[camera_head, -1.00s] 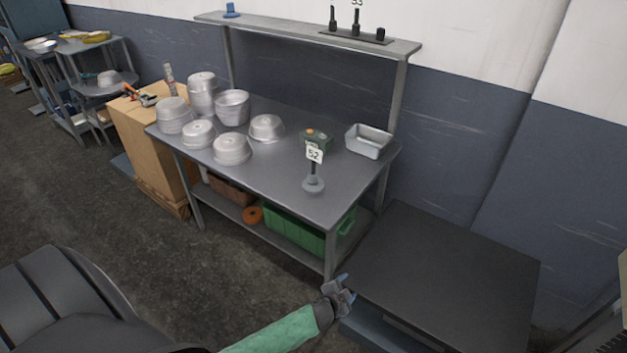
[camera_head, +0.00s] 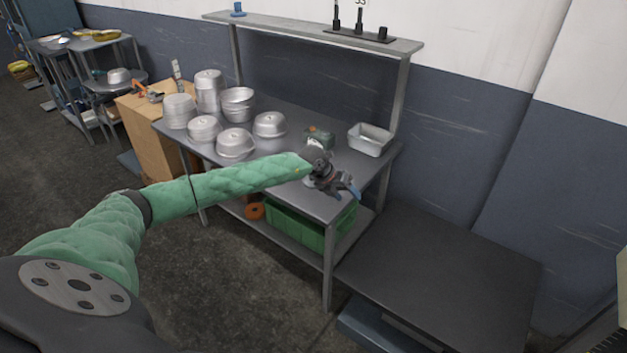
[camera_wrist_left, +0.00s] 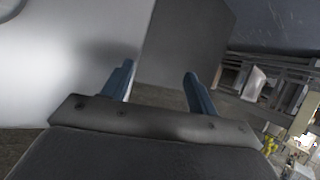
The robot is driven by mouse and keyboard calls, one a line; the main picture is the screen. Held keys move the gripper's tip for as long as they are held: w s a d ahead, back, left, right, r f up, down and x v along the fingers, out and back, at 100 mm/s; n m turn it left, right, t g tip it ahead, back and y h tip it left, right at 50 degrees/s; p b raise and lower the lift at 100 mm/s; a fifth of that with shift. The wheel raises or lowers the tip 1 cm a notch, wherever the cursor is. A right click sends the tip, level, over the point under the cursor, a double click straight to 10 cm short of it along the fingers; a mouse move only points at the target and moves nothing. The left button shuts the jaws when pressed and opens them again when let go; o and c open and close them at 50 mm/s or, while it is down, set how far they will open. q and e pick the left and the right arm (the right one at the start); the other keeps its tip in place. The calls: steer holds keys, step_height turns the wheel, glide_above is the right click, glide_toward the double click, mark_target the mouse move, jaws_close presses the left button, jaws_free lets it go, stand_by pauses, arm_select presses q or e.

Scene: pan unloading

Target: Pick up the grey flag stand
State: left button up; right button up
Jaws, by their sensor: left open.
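The grey flag stand cannot be made out now; my left wrist and gripper cover the spot on the table (camera_head: 290,205) where it stood with its "52" card. My left gripper (camera_head: 343,191) is over the table's front right part, its blue fingers apart. In the left wrist view the gripper (camera_wrist_left: 160,78) is open, with nothing visible between its fingers. The stand cannot be identified there either. I cannot tell whether the gripper touches it. My right gripper is not in view.
Stacked metal pans (camera_head: 209,90) fill the table's left half. A raised shelf (camera_head: 300,31) runs along the back. A bare dark surface (camera_head: 440,270) lies to the right.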

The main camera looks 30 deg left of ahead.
arm_select(q)
steer(key=a+r+y, duration=0.1)
steer(key=a+y, duration=0.1)
steer(key=a, duration=0.3)
steer(key=w+a+r+y, duration=0.1)
steer(key=a+y, duration=0.1)
steer(key=a, duration=0.3)
steer(key=w+a+r+y+p, duration=0.1)
steer(key=a, duration=0.4)
steer(key=shift+a+r+g+y, duration=0.15)
steer(key=shift+r+g+y, duration=0.15)
steer(key=shift+r+y, duration=0.1)
steer(key=shift+w+a+f+p, duration=0.1)
steer(key=shift+w+f+p, duration=0.1)
steer(key=shift+f+p, duration=0.1)
steer(key=w+f+p, duration=0.2)
steer(key=f, duration=0.1)
steer(key=shift+w+a, duration=0.1)
steer(key=shift+a, duration=0.1)
steer(key=shift+w+a+f, duration=0.1)
steer(key=shift+w+f, duration=0.05)
steer(key=shift+f, duration=0.35)
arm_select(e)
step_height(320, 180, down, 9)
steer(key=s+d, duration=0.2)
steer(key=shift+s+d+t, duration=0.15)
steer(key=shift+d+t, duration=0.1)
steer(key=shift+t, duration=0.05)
